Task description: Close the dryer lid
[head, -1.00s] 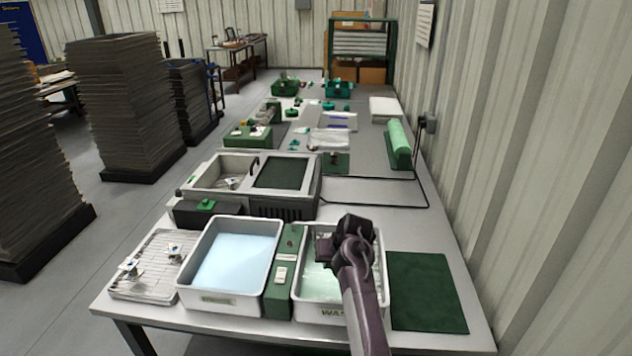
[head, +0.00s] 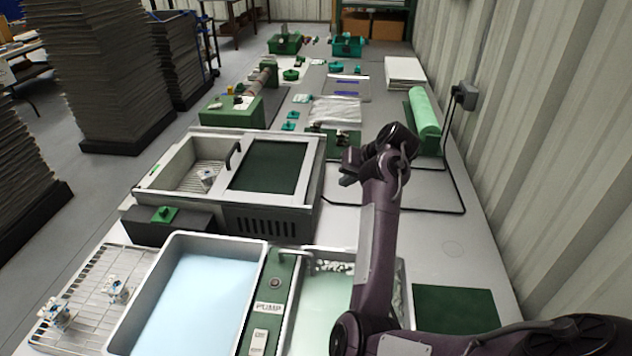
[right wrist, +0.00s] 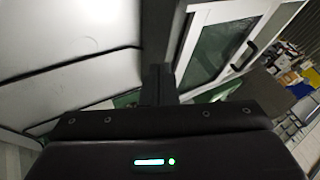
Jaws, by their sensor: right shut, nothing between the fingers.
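The dryer (head: 270,222) is a pale grey box on the bench in the middle of the head view. Its lid (head: 305,190), with a dark green window and a black handle (head: 232,155) at its left edge, covers the right part. The left part is open and shows a wire rack (head: 190,178) with a small part (head: 207,177) on it. The lid window (right wrist: 215,50) and handle (right wrist: 238,60) also show in the right wrist view. My right gripper (head: 350,173) is shut and empty, just right of the dryer, apart from the handle. My left gripper is out of view.
A tray of blue liquid (head: 255,243) and a second basin (head: 403,290) stand in front of the dryer. A wire tray (head: 85,290) is at the front left. A green roll (head: 424,112) and black cable lie at the right by the wall.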

